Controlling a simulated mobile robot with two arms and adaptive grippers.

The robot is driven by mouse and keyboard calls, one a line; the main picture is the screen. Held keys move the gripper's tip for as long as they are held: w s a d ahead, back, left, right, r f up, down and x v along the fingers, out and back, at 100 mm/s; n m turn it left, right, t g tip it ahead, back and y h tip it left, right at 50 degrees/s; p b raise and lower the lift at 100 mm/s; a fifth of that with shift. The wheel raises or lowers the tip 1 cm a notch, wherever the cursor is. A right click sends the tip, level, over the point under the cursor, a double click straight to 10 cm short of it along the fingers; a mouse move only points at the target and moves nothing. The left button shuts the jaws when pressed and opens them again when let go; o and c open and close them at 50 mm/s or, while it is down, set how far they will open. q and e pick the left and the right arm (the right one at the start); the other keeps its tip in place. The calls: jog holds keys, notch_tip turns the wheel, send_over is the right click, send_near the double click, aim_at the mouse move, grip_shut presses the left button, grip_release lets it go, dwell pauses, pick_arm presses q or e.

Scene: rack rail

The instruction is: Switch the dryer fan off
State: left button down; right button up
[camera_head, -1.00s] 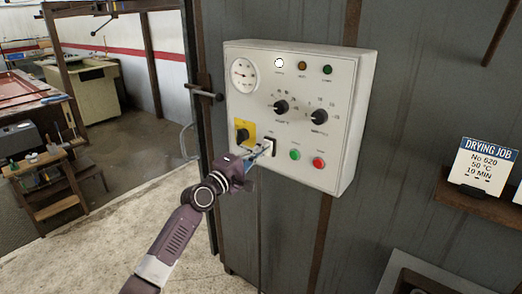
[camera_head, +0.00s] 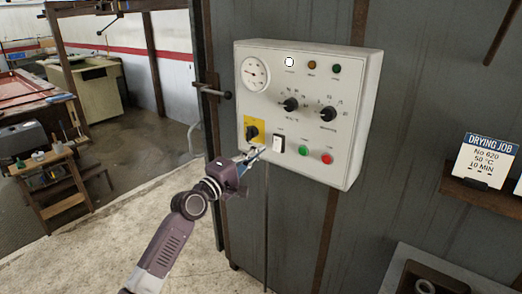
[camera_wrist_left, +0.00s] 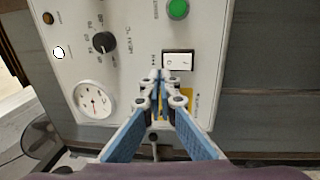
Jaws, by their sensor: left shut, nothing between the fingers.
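The dryer's white control box (camera_head: 358,110) hangs on the grey metal wall. A white rocker switch (camera_head: 279,144) in a black frame sits low on its face; it also shows in the wrist view (camera_wrist_left: 178,61). Its label is too small to read. My left gripper (camera_head: 257,152) is shut and empty, its tips just lower left of the rocker and apart from it in the head view. In the wrist view the closed fingertips (camera_wrist_left: 161,76) lie just beside the rocker's frame. My right gripper is in neither view.
A black knob on a yellow plate (camera_head: 261,121) is left of the rocker. A green button (camera_head: 303,150) and red button (camera_head: 326,158) are to its right. Two black dials, a round gauge (camera_head: 255,73) and a bright white lamp (camera_head: 289,62) are above. A job card (camera_head: 485,160) stands right.

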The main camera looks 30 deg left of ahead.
pick_arm(q)
jog(key=s+b, duration=0.1)
jog(key=s, duration=0.5)
jog(key=shift+s+a+r, duration=0.2)
jog(key=shift+a+r, duration=0.1)
jog(key=shift+r, duration=0.15)
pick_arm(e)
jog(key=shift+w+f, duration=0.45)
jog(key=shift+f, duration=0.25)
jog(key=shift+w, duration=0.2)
